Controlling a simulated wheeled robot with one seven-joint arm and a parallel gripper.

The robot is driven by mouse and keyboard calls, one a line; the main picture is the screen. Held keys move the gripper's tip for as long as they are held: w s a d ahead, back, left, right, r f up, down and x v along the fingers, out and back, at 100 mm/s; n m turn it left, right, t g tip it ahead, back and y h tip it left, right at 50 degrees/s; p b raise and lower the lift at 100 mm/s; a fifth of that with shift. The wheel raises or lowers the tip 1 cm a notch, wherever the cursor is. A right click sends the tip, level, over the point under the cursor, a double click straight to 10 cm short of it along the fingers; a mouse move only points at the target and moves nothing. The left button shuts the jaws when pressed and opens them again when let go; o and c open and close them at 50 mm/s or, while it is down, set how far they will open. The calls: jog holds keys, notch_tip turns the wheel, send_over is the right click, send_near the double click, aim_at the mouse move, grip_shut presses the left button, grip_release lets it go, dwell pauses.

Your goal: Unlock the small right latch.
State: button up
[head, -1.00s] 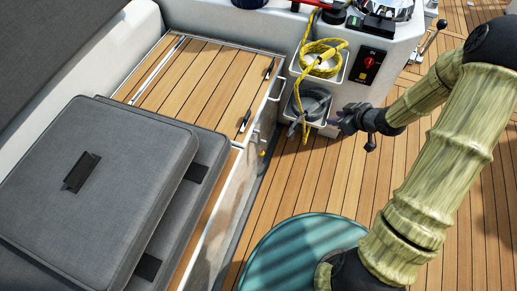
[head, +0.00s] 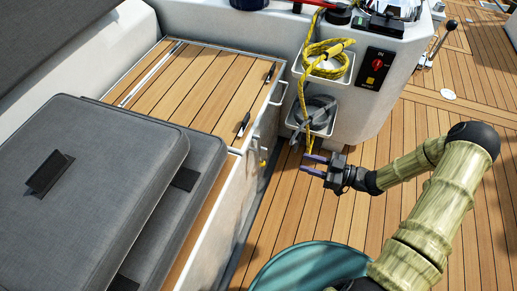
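A teak-topped locker lid (head: 195,85) has two small dark latches along its right edge. One latch (head: 270,71) is near the far right corner, and the other (head: 243,124) is nearer, beside the grey cushions. Which one is the small right latch, and whether either is locked, I cannot tell at this size. My gripper (head: 313,163) is to the right of the locker, over the teak floor, with its two fingers pointing left. The fingers are apart with nothing between them, and the gripper is clear of both latches.
Grey cushions (head: 90,190) cover the near part of the seat. A yellow rope (head: 310,85) hangs over white pockets on the console, just beyond my gripper. A red switch panel (head: 376,66) is on the console. A round teal-topped thing (head: 310,268) stands at the bottom.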

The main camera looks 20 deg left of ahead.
aim_at(260, 149)
jog(key=a+b, duration=0.1)
jog(key=a, duration=0.4)
jog(key=a+b, duration=0.2)
jog(key=a, duration=0.3)
jog(key=w+a+b, duration=0.1)
jog(key=a, duration=0.5)
jog(key=shift+w+a+f, duration=0.1)
jog(key=shift+w+a+b, duration=0.1)
jog(key=shift+a+b, duration=0.2)
jog(key=shift+a, duration=0.3)
jog(key=shift+w, duration=0.15)
grip_shut()
